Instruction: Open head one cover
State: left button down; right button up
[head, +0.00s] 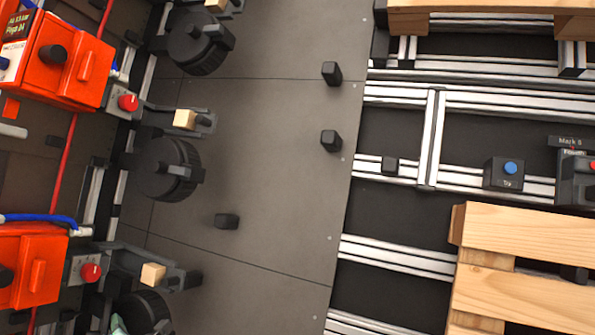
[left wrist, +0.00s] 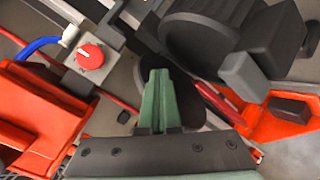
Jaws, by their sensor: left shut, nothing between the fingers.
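Two orange head units stand along the left side of the head view, one at the upper left (head: 78,75) and one at the lower left (head: 35,280). Each has a raised orange grip on its face. I cannot tell which is head one. Their covers look closed. My left gripper (head: 118,326) shows only as a green bit at the bottom edge, beside a black wheel. In the left wrist view its green fingers (left wrist: 160,74) are shut together and empty. They point between an orange housing (left wrist: 40,105) at left and orange parts (left wrist: 285,122) at right. My right gripper is not in view.
Red knobs (head: 91,272) on grey boxes, tan blocks (head: 153,273) and black wheels (head: 172,168) line the units' right side. The grey floor panel (head: 270,110) is mostly clear, with a few black posts. Metal rails and a wooden pallet (head: 530,280) lie at right.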

pick_arm(q)
jog(key=shift+s+a+r+p, duration=0.25)
jog(key=shift+a+p, duration=0.2)
jog(key=shift+p, duration=0.05)
jog(key=shift+s+a+r+p, duration=0.25)
jog(key=shift+a+p, duration=0.2)
jog(key=shift+p, duration=0.05)
jog(key=shift+a, duration=0.1)
jog(key=shift+s+a+r+p, duration=0.15)
jog(key=shift+a+r+p, duration=0.05)
jog(key=shift+a+p, duration=0.25)
jog(key=shift+s+a+r+p, duration=0.1)
jog(key=shift+a+p, duration=0.2)
jog(key=shift+a, duration=0.1)
jog(key=shift+s+a+r+p, duration=0.1)
jog(key=shift+a+p, duration=0.15)
jog(key=shift+a, duration=0.25)
